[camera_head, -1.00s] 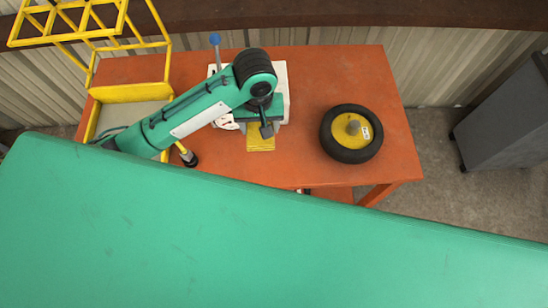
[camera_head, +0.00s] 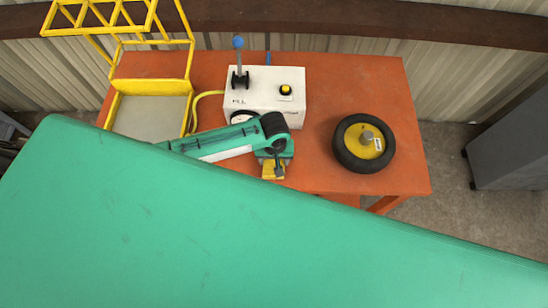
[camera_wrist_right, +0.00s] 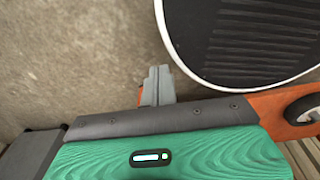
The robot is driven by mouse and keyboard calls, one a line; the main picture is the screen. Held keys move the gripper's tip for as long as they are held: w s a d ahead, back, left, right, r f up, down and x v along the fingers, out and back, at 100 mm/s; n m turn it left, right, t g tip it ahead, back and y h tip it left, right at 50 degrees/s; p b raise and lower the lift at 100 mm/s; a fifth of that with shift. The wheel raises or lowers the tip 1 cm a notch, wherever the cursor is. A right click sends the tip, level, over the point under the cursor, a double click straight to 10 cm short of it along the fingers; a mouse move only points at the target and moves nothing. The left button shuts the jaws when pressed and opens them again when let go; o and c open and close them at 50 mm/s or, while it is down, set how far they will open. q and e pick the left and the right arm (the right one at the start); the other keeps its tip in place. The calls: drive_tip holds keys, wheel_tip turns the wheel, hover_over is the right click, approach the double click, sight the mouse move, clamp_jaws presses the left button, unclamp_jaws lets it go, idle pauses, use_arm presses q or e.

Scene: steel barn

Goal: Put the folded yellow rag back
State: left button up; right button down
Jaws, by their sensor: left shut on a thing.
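The folded yellow rag (camera_head: 272,174) is a small yellow block at the tip of my left gripper (camera_head: 278,167). The gripper is shut on it near the front edge of the orange table, in front of the white control box. The gripper covers part of the rag, and I cannot tell how high it is above the tabletop. My right gripper (camera_wrist_right: 158,85) shows only in the right wrist view, where its grey fingers look together and empty over the concrete floor.
The orange table (camera_head: 335,80) carries a white box (camera_head: 262,104) with a blue-knobbed lever and yellow button, a black wheel (camera_head: 343,153) with a yellow hub, and a yellow-framed carrier (camera_head: 187,63) with a grey base. A grey cabinet (camera_head: 512,140) stands right. Bare tabletop lies between box and wheel.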

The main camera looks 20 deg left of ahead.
use_arm(q)
drive_tip(key=shift+f, duration=0.35)
drive_tip(key=o, duration=1)
use_arm(e)
drive_tip(key=shift+a, duration=0.55)
drive_tip(key=shift+d, duration=0.15)
use_arm(q)
drive_tip(key=shift+r, duration=0.3)
wheel_tip(320, 180, up, 12)
drive_tip(key=b, duration=0.1)
drive_tip(key=shift+b, duration=0.4)
use_arm(e)
drive_tip(key=shift+f, duration=0.85)
